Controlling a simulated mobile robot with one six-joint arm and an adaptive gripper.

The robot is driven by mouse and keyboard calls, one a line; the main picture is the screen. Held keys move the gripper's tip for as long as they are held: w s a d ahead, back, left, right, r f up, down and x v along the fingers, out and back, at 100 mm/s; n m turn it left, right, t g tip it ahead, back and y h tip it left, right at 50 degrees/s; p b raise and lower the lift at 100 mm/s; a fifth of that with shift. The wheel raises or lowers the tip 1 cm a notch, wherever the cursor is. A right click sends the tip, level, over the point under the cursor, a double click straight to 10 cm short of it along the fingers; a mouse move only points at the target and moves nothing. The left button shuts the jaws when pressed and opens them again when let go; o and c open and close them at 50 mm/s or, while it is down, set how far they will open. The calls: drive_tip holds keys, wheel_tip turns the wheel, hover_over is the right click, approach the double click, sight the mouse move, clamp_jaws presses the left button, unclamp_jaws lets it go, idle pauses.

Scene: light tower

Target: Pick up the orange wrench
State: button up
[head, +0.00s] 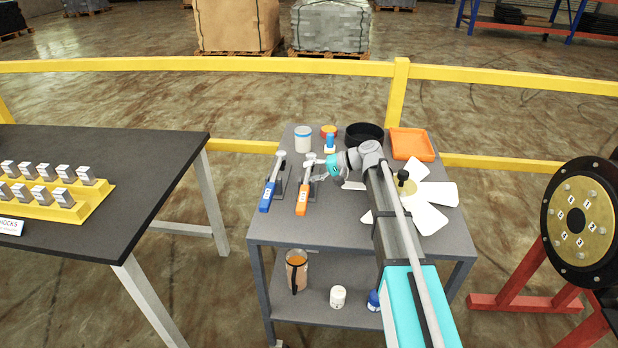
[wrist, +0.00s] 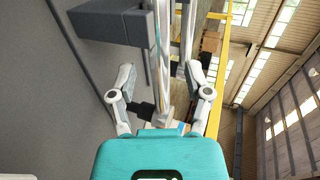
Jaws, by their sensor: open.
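The orange wrench (head: 302,201) rests in a dark holder on the grey cart, its orange handle toward the front and its pale metal head toward the back. A similar blue wrench (head: 266,196) stands in its own holder to the left. My gripper (head: 319,173) is just right of the orange wrench, near its upper part. In the wrist view my gripper (wrist: 159,77) has its two fingers spread, with pale, narrow bars between them. I cannot tell whether the fingers touch anything, and the orange handle is not clearly seen there.
A dark table (head: 100,150) stands left. A yellow rail (head: 300,66) runs behind. The cart's front left is clear.

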drive_tip(key=shift+a+f, duration=0.25)
drive_tip(key=shift+a, duration=0.35)
drive_tip(key=shift+c, duration=0.3)
clamp_jaws()
